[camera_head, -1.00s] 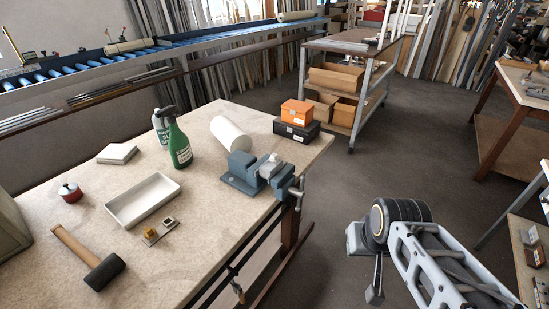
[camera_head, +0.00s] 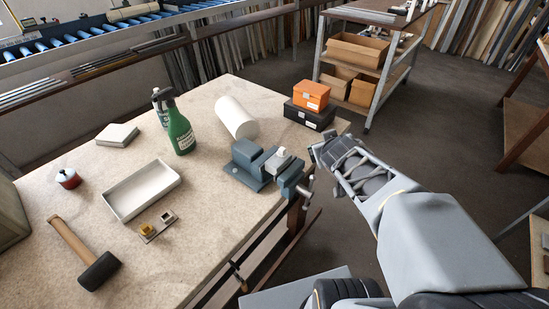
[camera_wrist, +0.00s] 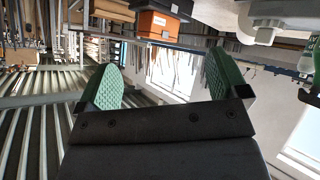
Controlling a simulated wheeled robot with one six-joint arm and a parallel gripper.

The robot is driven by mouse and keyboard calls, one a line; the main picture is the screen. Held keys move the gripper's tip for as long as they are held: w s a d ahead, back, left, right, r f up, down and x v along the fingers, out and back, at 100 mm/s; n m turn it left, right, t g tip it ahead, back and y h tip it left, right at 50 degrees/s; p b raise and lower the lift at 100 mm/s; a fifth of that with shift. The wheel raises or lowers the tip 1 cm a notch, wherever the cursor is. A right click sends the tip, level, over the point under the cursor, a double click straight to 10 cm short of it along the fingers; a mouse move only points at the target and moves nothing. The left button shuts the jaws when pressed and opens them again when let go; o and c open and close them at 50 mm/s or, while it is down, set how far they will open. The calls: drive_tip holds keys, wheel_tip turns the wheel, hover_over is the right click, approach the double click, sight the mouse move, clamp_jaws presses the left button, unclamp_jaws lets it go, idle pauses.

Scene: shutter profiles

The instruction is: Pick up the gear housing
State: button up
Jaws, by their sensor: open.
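A small pale grey-white part with a raised knob (camera_head: 281,157) sits in the jaws of the blue-grey vise (camera_head: 247,166) at the workbench's right edge. I take it to be the gear housing. My gripper (camera_head: 318,149) is just right of the vise, apart from it. In the wrist view my gripper (camera_wrist: 163,82) shows two green ribbed pads, wide apart with nothing between them. That view is upside down. A pale rounded shape (camera_wrist: 266,20) fills its top right; I cannot tell for sure whether it is the housing.
An orange box (camera_head: 312,95) on a black box (camera_head: 308,116) stands behind the vise.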

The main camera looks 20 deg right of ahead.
drive_tip(key=shift+o, duration=0.6)
drive_tip(key=shift+w+d+r+n+t+y, duration=0.35)
drive_tip(key=shift+w+r+n+t+y, duration=0.2)
drive_tip(key=shift+w+n+t, duration=0.2)
drive_tip(key=n+g+y+p, duration=0.2)
drive_tip(key=n+y, duration=0.3)
drive_tip(key=y, duration=0.5)
approach(280, 158)
drive_tip(key=b+x, duration=0.2)
drive_tip(key=x, duration=0.2)
drive_tip(key=shift+f, duration=0.3)
drive_tip(key=shift+b+x, duration=0.7)
drive_tip(key=shift+x, duration=2.55)
drive_tip(key=shift+r, duration=0.1)
drive_tip(key=shift+c, duration=0.3)
drive_tip(key=c, duration=1)
drive_tip(key=shift+o, duration=0.2)
drive_tip(key=shift+r, duration=0.1)
